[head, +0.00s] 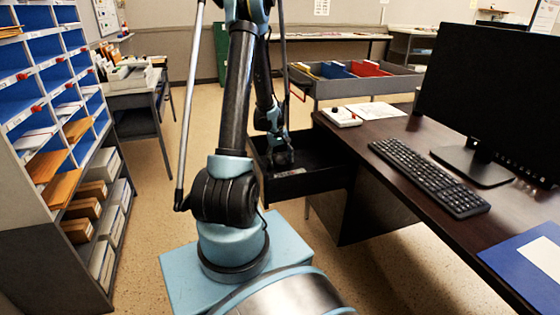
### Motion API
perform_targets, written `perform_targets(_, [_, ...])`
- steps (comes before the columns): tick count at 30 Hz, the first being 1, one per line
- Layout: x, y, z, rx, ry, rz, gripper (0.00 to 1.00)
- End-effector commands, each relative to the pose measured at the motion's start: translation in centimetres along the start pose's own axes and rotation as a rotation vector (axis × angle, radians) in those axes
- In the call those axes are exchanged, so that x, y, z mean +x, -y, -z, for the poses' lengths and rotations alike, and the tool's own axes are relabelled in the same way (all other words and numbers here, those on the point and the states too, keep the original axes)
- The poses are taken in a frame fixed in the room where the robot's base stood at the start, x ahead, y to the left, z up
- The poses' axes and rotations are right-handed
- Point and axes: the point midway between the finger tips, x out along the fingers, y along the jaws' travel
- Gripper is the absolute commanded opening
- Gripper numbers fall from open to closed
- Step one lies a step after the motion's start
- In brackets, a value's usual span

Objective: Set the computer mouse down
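My gripper (281,158) is at the end of my arm, low inside or just above the open dark drawer (328,181) of the desk. It is small and dark against the drawer, so I cannot tell whether its fingers are open or shut. A small greyish shape (290,173) shows just below the fingers, but I cannot tell whether it is the computer mouse or part of something else. I cannot clearly make out the mouse anywhere in view. The fingers' contact with anything is too small to judge.
The dark desk (385,131) holds a keyboard (428,176), a monitor (490,90), a blue folder (530,262) and a white item with dark parts (341,116). A cart with coloured folders (368,69) stands behind. A blue-slotted shelf (40,125) is at left. Floor between is clear.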

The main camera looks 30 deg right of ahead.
Motion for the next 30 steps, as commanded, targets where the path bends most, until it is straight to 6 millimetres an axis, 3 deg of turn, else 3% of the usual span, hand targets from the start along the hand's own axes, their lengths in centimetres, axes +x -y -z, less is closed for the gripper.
perform_targets(8, [-0.1, 0.0, 0.0, 0.0, 0.0, 0.0, 0.71])
perform_targets(14, [-1.2, 0.0, 0.0, 0.0, 0.0, 0.0, 0.71])
perform_targets(30, [-8.7, 0.0, 0.0, -0.001, 0.0, 0.0, 0.71])
